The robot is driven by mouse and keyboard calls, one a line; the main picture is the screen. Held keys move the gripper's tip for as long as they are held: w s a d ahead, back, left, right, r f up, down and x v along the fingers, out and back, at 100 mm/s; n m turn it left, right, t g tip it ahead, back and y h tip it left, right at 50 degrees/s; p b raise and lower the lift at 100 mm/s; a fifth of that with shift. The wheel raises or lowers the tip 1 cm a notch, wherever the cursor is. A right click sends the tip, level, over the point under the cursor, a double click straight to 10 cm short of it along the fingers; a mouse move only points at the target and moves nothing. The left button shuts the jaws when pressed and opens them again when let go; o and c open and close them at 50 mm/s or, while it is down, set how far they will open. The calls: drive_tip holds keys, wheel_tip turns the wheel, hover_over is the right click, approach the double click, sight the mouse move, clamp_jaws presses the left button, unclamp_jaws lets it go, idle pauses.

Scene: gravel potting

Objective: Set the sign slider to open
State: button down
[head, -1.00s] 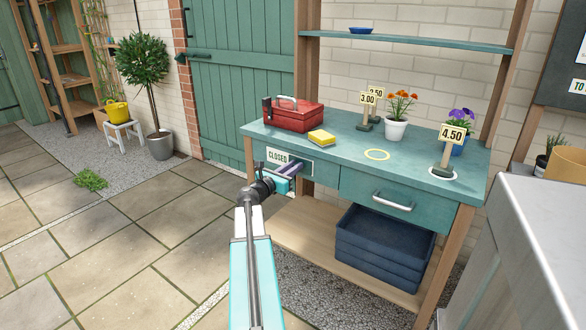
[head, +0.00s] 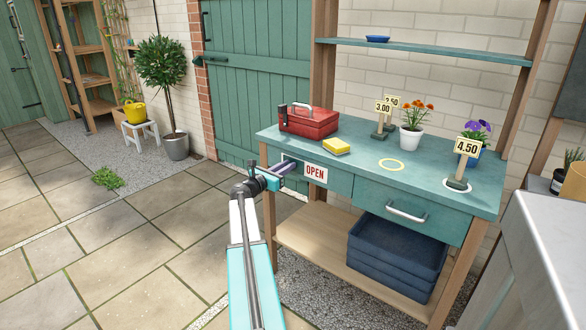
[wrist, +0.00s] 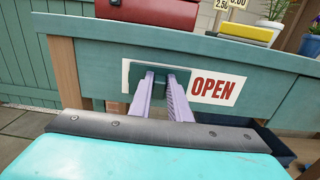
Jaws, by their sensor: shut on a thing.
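The sign (head: 316,173) on the front of the teal bench now shows the red word OPEN. In the wrist view the sign plate (wrist: 215,88) reads OPEN to the right of the green slider (wrist: 158,77). My gripper (wrist: 166,88) is shut on this slider, with its two lilac fingers at its sides. The slider covers the left part of the plate. In the head view my gripper (head: 285,168) is at the left end of the sign, and the slider is hard to make out there.
A red toolbox (head: 309,121), a yellow sponge (head: 336,146) and potted flowers stand on the bench top (head: 365,165) above. A drawer with a metal handle (head: 407,213) is to the right. Blue crates (head: 395,262) sit on the lower shelf.

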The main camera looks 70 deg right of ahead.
drive_tip(key=shift+w+d, duration=0.15)
drive_tip(key=shift+w, duration=0.55)
drive_tip(key=c, duration=1.6)
unclamp_jaws()
drive_tip(key=shift+w, duration=0.1)
drive_tip(key=shift+c, duration=0.2)
drive_tip(key=v, duration=1.3)
drive_tip(key=shift+a+p, duration=0.4)
drive_tip(key=shift+w, duration=0.1)
